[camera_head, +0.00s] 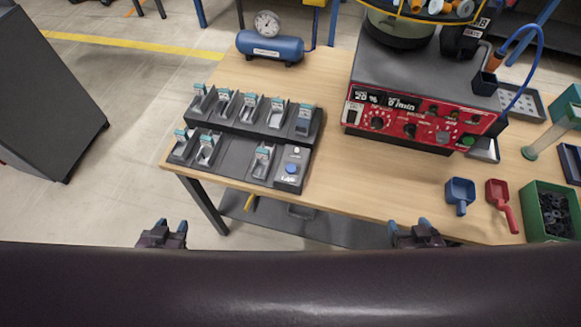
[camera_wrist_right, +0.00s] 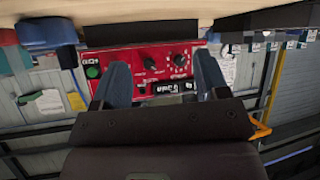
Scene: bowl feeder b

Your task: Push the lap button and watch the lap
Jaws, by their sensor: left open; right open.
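The lap button is a blue round button (camera_head: 291,168) on a small dark box (camera_head: 288,184) at the right end of the front row of the black rack. A small light dot sits above it and a "Lap" label below. My left gripper (camera_head: 171,228) is open and empty, left of and nearer than the box, off the table's front edge. My right gripper (camera_head: 408,226) is open and empty to the box's right, also by the front edge. Its two fingers show in the right wrist view (camera_wrist_right: 162,75), with nothing between them. The button cannot be made out in that view.
The black rack (camera_head: 230,127) holds several card-tagged bins. A red-fronted feeder controller (camera_head: 420,125) stands to the right; its panel shows in the wrist view (camera_wrist_right: 150,62). Blue (camera_head: 459,195) and red (camera_head: 502,203) scoops and a green bin (camera_head: 535,213) lie right. Bare wood lies between box and scoops.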

